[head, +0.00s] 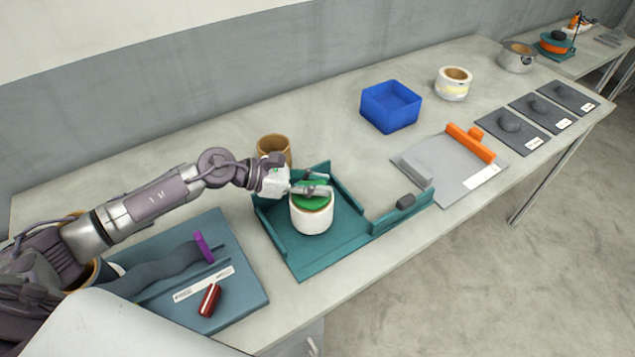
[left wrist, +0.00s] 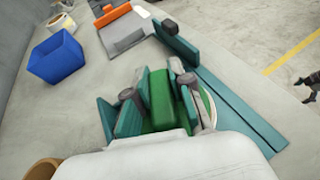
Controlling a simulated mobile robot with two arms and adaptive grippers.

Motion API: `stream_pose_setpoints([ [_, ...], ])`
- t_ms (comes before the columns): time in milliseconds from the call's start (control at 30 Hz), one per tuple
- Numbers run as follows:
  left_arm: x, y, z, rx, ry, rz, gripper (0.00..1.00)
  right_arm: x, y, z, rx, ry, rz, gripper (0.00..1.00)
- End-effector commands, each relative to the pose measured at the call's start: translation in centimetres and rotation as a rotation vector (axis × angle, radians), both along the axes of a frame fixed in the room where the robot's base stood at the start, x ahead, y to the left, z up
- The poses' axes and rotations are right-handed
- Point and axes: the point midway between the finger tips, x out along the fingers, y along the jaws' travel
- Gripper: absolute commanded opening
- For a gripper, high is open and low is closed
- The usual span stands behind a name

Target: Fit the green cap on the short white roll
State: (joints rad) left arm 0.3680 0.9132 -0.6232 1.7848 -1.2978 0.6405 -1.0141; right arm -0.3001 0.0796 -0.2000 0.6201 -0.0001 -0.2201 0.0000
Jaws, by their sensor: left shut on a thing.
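The short white roll (head: 312,220) stands upright on the teal tray (head: 345,238) in the head view. The green cap (head: 309,202) is at the top of the roll, and it also shows in the left wrist view (left wrist: 161,104). My left gripper (head: 310,189) is shut on the green cap at the roll's mouth. I cannot tell whether the cap is seated or just resting over the rim. In the left wrist view the roll's white edge (left wrist: 209,105) shows beside the cap; the rest is hidden. My right gripper is not in view.
A brown roll (head: 274,149) stands behind the tray. A blue bin (head: 391,106) and a white-and-yellow roll (head: 453,84) are at the back. A grey plate with an orange bar (head: 470,143) lies right. A blue-grey board (head: 240,280) with a red cylinder (head: 210,300) lies left.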

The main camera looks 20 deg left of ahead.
Motion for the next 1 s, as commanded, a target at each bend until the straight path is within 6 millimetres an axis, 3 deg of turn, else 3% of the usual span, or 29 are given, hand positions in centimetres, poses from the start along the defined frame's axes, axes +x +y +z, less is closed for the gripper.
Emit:
stream_pose_setpoints([
  [267,0.0,0.0,-0.7,0.0,0.0,0.0,0.0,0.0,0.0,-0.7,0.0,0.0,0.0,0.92],
  [300,0.0,0.0,-0.5,0.0,0.0,0.0,0.28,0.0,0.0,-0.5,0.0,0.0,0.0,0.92],
  [333,0.0,0.0,-0.5,0.0,0.0,0.0,0.32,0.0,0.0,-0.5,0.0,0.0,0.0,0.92],
  [667,-0.1,0.2,-0.5,0.0,0.001,0.0,0.32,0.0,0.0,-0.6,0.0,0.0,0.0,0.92],
  [1000,-1.2,2.3,0.4,0.001,0.0,0.001,0.32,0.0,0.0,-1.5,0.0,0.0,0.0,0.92],
])
